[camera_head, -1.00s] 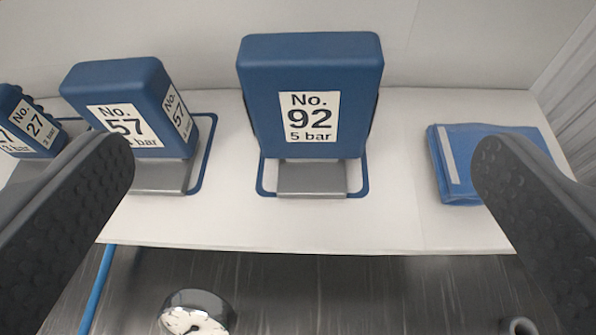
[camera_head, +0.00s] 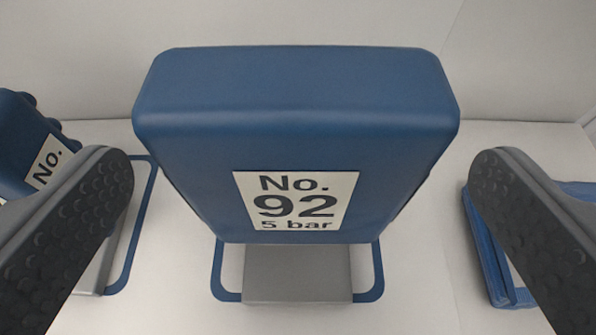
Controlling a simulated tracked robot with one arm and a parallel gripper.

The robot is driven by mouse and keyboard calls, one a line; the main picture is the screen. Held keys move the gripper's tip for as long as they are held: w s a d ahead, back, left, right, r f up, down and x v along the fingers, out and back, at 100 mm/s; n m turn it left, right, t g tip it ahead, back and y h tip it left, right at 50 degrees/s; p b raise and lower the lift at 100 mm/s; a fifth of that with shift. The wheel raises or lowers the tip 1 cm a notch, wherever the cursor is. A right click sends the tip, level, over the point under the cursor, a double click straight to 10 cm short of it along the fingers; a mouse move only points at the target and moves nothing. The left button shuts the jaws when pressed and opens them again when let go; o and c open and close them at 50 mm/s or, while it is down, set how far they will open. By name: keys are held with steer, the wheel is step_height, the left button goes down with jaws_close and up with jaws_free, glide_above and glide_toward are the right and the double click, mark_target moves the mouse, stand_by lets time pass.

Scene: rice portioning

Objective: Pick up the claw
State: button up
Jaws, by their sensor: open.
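A blue block labelled "No. 92 5 bar" (camera_head: 296,110) stands in the middle of the view, large and close. It is the only likely match for the claw, but I cannot tell from its shape. It rests on a grey foot (camera_head: 297,275) inside a blue outline on the white surface. My gripper (camera_head: 301,180) is open and empty. Its two dark, studded fingers show at the left and right, apart from the block, with the block centred between them in the picture.
Another blue block with a "No." label (camera_head: 18,150) stands at the left, partly behind my left finger. A flat blue item (camera_head: 490,245) lies at the right, partly hidden by my right finger. A white wall rises behind; white surface (camera_head: 425,275) is bare around the block.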

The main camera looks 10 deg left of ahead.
mark_target(295, 176)
steer(key=shift+x, duration=2.65)
steer(key=shift+a, duration=0.1)
steer(key=c, duration=1.5)
steer(key=shift+r, duration=0.15)
